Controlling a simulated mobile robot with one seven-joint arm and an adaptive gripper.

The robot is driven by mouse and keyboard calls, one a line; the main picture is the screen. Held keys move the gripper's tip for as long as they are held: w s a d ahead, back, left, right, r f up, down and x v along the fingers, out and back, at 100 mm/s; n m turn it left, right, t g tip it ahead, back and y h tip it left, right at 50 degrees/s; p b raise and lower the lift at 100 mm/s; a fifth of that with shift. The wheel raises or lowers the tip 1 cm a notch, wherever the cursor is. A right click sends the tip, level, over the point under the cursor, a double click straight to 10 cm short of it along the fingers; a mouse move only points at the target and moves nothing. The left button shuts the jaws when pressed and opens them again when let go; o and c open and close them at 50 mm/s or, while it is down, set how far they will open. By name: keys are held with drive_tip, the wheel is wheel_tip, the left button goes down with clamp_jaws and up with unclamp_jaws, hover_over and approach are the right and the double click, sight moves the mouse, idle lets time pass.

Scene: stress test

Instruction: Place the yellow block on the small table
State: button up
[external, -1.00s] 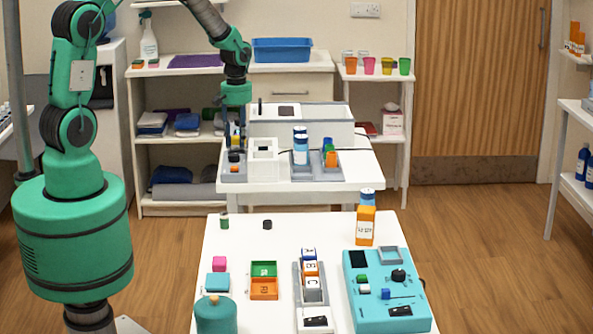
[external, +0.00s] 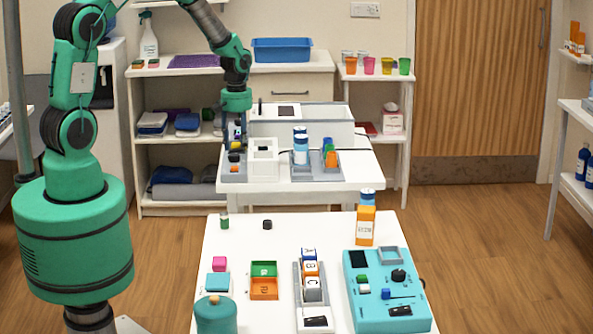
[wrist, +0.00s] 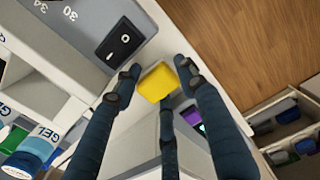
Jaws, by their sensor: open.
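The yellow block (wrist: 156,83) lies between the spread fingertips of my gripper (wrist: 157,69) in the wrist view. Gaps show beside it, and the fingers do not close on it. In the external view, my gripper (external: 238,135) points down over the left end of the back white table (external: 330,192), with the yellow block (external: 236,145) small and partly hidden by the dark fingers. I cannot tell exactly what supports the block. The front white table (external: 213,246) is nearer the camera; I cannot tell which table is the small one.
A white open-topped holder (external: 264,158) stands right beside my gripper. A white bin (external: 325,128) stands behind it. Blue-capped bottles (external: 300,148) and a grey tray (external: 327,172) with coloured pieces are further right. A switch box (wrist: 124,40) is close in the wrist view.

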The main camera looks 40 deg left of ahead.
sight(238, 143)
drive_tip(key=shift+r, duration=0.1)
wheel_tip(238, 143, up, 12)
drive_tip(key=p, duration=0.2)
idle(0.4)
drive_tip(key=shift+r, duration=0.15)
idle(0.5)
